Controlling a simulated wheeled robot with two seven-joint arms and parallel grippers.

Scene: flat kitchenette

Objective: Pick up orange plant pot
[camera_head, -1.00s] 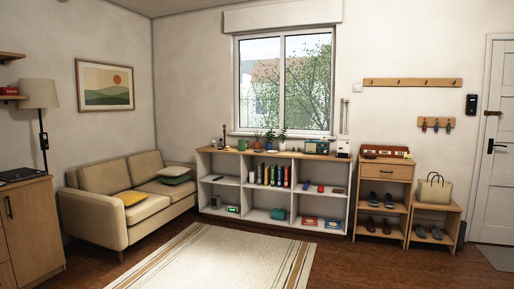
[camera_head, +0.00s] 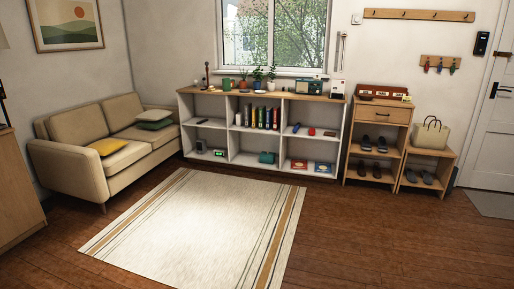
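Small potted plants stand on the wooden top of a white open shelf unit (camera_head: 232,106) under the window. One small plant in an orange-brown pot (camera_head: 243,86) sits left of the middle of the top, beside a green object (camera_head: 227,84). The pots are small and far off. Neither of my grippers shows in the head view.
A striped rug (camera_head: 200,225) lies on the clear wooden floor before the shelf. A beige sofa (camera_head: 85,165) is on the left, and a wooden cabinet (camera_head: 18,195) at the left edge. A shoe rack (camera_head: 378,150) and a bench with a bag (camera_head: 428,158) stand right of the shelf.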

